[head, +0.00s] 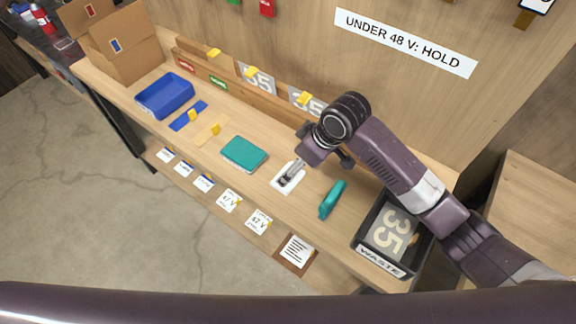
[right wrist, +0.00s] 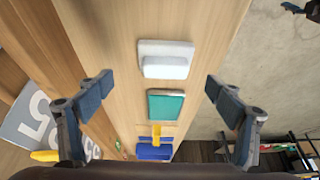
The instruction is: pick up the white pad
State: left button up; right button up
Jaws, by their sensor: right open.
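The white pad (head: 279,184) lies on the wooden bench top, between the flat teal pad and the teal upright handle-like thing. In the right wrist view the white pad (right wrist: 165,59) shows a flat base with a raised white block along it. My right gripper (head: 319,168) is above the bench beside the white pad, and one finger partly covers the pad in the head view. In the right wrist view the jaws of my right gripper (right wrist: 160,91) are wide apart with nothing held. My left gripper is not in view.
The teal pad (head: 244,154), blue tray (head: 164,96) and teal handle-like thing (head: 332,200) stand on the bench. A black waste bin (head: 381,267) is at the right. A wooden rail with cards (head: 258,80) runs along the back. A cardboard box (head: 125,45) stands far left.

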jog(key=f, duration=0.1)
jog(key=a+f+p, duration=0.1)
jog(key=f, duration=0.1)
jog(key=shift+s+a+p, duration=0.2)
jog(key=shift+a+p, duration=0.1)
jog(key=shift+w+x, duration=0.25)
jog(key=shift+x, duration=0.9)
jog(key=shift+f, duration=0.3)
jog(key=c, duration=0.7)
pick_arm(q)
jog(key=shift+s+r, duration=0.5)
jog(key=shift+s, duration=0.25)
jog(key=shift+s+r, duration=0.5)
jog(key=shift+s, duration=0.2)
pick_arm(e)
jog(key=c, duration=0.6)
